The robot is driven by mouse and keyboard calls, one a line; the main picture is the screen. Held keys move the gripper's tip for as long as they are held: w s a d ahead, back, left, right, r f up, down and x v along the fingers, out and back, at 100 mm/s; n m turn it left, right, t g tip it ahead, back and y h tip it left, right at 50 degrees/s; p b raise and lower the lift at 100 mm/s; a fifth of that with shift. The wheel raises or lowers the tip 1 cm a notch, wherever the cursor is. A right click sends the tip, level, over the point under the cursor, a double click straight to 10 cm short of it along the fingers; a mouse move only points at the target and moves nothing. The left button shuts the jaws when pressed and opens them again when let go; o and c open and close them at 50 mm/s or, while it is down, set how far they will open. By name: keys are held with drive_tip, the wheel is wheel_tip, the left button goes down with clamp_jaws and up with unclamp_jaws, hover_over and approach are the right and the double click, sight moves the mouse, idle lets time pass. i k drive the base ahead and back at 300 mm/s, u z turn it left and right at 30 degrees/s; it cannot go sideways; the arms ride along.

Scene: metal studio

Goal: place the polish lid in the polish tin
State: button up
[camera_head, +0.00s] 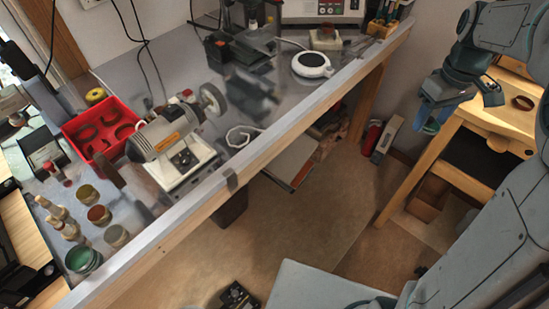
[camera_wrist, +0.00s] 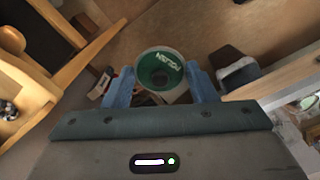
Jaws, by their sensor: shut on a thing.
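My gripper (camera_head: 432,108) is at the right in the head view, in the air away from the metal workbench. In the wrist view my gripper (camera_wrist: 160,74) has its blue fingers shut on either side of the polish lid (camera_wrist: 161,58), round and green with pale lettering and a light rim. In the head view the lid (camera_head: 431,127) shows only as a small green piece below the fingers. A green round tin (camera_head: 84,261), probably the polish tin, stands on the workbench at lower left, far from my gripper. Its inside is hard to make out.
Several small tins (camera_head: 99,215) and wooden pegs (camera_head: 56,211) stand near the green tin. A red tray (camera_head: 101,128) and a polishing machine (camera_head: 170,140) lie behind. The workbench front edge (camera_head: 200,198) runs diagonally. A wooden bench (camera_head: 490,116) stands beside my gripper.

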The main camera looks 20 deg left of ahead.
sight(78, 257)
drive_tip(key=k, duration=0.85)
drive_tip(key=u, duration=2.2)
drive_tip(key=i, duration=0.5)
drive_tip(key=u, duration=0.1)
